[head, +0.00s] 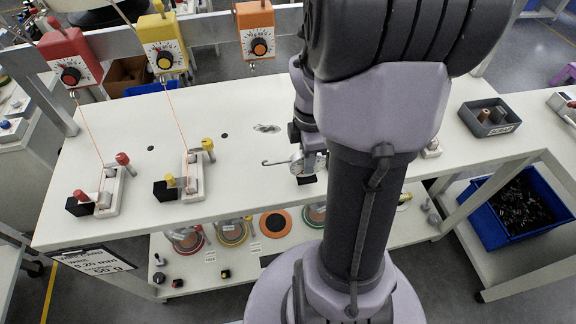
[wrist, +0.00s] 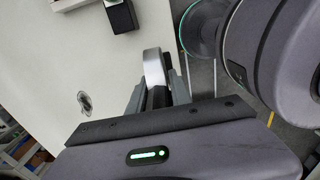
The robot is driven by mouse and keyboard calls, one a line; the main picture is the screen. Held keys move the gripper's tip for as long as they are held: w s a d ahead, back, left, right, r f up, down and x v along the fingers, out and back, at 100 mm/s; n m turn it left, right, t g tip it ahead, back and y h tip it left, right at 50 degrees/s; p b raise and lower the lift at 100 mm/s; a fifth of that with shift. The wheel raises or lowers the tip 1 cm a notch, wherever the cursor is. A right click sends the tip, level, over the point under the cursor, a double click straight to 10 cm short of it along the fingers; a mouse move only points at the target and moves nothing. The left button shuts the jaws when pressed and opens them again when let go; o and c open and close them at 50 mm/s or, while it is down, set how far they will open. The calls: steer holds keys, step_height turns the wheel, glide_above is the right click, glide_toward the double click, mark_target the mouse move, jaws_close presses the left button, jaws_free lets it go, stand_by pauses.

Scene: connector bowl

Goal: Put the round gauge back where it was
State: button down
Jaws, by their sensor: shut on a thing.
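The round gauge (head: 296,163) is a small silver disc with a thin hooked arm pointing left, seen in the head view over the white bench. My gripper (head: 309,158) is shut on it, partly hidden behind my arm. In the wrist view the gauge's silver rim (wrist: 154,68) shows edge-on between the fingers of my gripper (wrist: 158,95); its face is hidden. A black block (head: 307,179) shows just below the gauge in the head view; I cannot tell whether they touch.
Red (head: 71,62), yellow (head: 163,45) and orange (head: 256,32) dial units hang on the rear rail. Taut wires run from the red and yellow ones to two bench fixtures (head: 104,190) (head: 191,178). A grey bin (head: 488,131) stands right. The bench middle is mostly clear.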

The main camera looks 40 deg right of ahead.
steer(key=w+f+b, duration=0.1)
steer(key=w+a+f, duration=0.1)
steer(key=w, duration=0.1)
steer(key=w+f+b, duration=0.1)
steer(key=f, duration=0.1)
steer(key=shift+w+a+b, duration=0.15)
steer(key=shift+a+b, duration=0.2)
steer(key=shift+a, duration=0.05)
steer(key=c, duration=1.2)
jaws_free()
steer(key=shift+o, duration=0.2)
